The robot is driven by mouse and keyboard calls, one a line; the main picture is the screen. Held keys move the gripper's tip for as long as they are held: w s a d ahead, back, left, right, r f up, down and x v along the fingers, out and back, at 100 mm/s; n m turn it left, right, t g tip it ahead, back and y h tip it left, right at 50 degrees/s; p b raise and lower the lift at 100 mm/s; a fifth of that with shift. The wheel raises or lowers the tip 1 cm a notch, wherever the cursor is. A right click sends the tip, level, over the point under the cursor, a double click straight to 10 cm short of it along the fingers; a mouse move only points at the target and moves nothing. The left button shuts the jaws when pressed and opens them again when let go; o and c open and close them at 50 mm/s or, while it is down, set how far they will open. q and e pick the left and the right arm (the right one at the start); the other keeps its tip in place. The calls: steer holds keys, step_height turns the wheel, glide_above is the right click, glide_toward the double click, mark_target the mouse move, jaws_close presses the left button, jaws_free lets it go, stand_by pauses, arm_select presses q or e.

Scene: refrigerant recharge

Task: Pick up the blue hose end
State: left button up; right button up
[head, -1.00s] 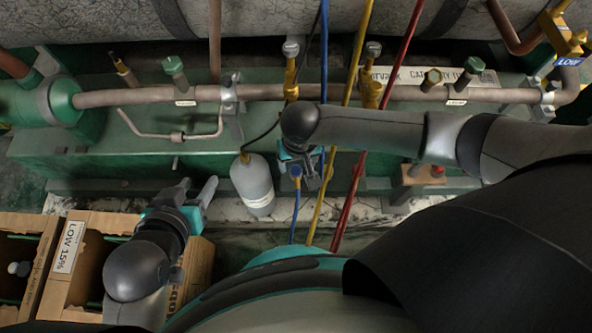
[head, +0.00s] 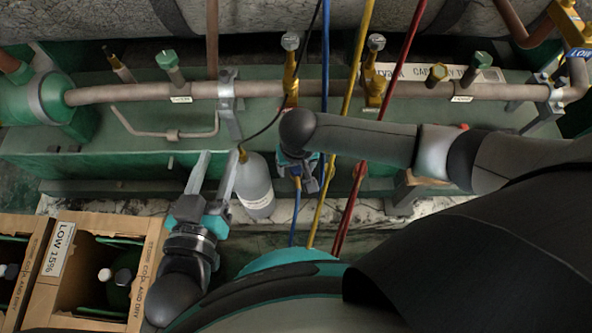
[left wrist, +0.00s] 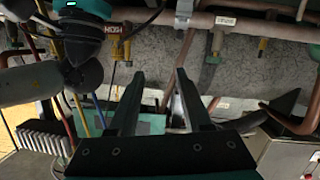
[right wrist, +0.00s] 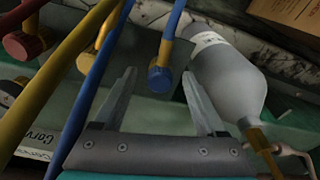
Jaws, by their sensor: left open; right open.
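The blue hose end (right wrist: 160,78) shows in the right wrist view as a blue knurled cap on a blue hose, between my right gripper's fingertips (right wrist: 158,76); I see no contact. In the head view the blue hose (head: 295,212) runs up to my right gripper (head: 303,178), which partly hides the end. My right gripper is open and empty. My left gripper (head: 214,160) is open and empty, left of the grey cylinder in the head view. In the left wrist view its fingers (left wrist: 158,76) are apart with nothing between them.
The yellow hose (head: 321,205) and red hose (head: 349,205) hang just right of my right gripper. A grey cylinder (head: 254,186) stands between the grippers. A cardboard box (head: 68,285) labelled LOW 15% is at lower left. Copper pipe (head: 140,92) with valves crosses behind.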

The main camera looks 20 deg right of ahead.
steer(key=shift+f, duration=0.35)
jaws_close()
stand_by(0.6)
